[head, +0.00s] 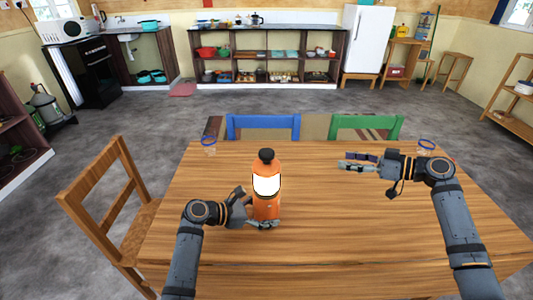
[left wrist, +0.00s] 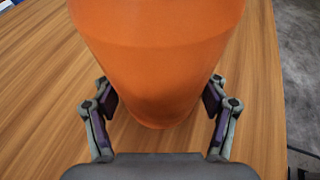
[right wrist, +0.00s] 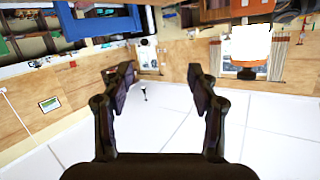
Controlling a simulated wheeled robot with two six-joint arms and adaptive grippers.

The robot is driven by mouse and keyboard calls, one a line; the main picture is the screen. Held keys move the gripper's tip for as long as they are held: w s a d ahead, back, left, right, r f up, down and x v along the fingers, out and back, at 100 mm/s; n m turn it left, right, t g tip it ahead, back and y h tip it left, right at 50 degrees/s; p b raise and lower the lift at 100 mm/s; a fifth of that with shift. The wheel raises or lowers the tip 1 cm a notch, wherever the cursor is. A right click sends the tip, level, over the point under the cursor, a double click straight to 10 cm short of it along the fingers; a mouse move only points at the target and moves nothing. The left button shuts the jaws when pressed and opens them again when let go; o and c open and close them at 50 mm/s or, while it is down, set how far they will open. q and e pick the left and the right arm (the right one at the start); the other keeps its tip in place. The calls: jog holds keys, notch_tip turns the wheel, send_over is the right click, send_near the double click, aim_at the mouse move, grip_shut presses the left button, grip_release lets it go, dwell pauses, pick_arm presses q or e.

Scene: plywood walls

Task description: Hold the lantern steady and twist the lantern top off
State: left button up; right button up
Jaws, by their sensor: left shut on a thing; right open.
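The lantern stands upright on the wooden table, with an orange body (head: 266,206), a glowing white band (head: 267,185) and an orange top (head: 266,167) with a black knob. My left gripper (head: 262,223) is shut around its lower body; in the left wrist view the orange body (left wrist: 160,60) fills the space between the fingers (left wrist: 160,104). The top is on the lantern. My right gripper (head: 358,163) is open and empty, to the right of the lantern at about top height. In the right wrist view (right wrist: 158,88) the lantern (right wrist: 250,42) appears upside down at upper right.
The table (head: 350,225) is clear around the lantern. Blue (head: 263,123) and green (head: 366,123) chairs stand behind the table, and a wooden chair (head: 115,205) at left.

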aim_at(266, 152)
jog(key=s+a+r+n+g+y, duration=0.3)
jog(key=s+a+r, duration=0.1)
jog(key=a, duration=0.3)
jog(key=s+a+r+n+g+y, duration=0.2)
jog(key=s+a+r+n, duration=0.2)
jog(key=s+a, duration=0.15)
jog(key=w+a, duration=0.1)
jog(key=a, duration=0.3)
jog(key=w+a, duration=0.1)
jog(key=a, duration=0.3)
jog(key=w+a, duration=0.1)
jog(key=a, duration=0.3)
jog(key=shift+a+f, duration=0.2)
jog(key=shift+a, duration=0.05)
jog(key=shift+c, duration=0.2)
jog(key=c, duration=1.1)
jog(key=m+t+h, duration=0.1)
jog(key=m+t, duration=0.2)
jog(key=t, duration=0.1)
jog(key=shift+m+t+h, duration=0.8)
jog(key=shift+m+t, duration=0.1)
jog(key=shift+t, duration=0.3)
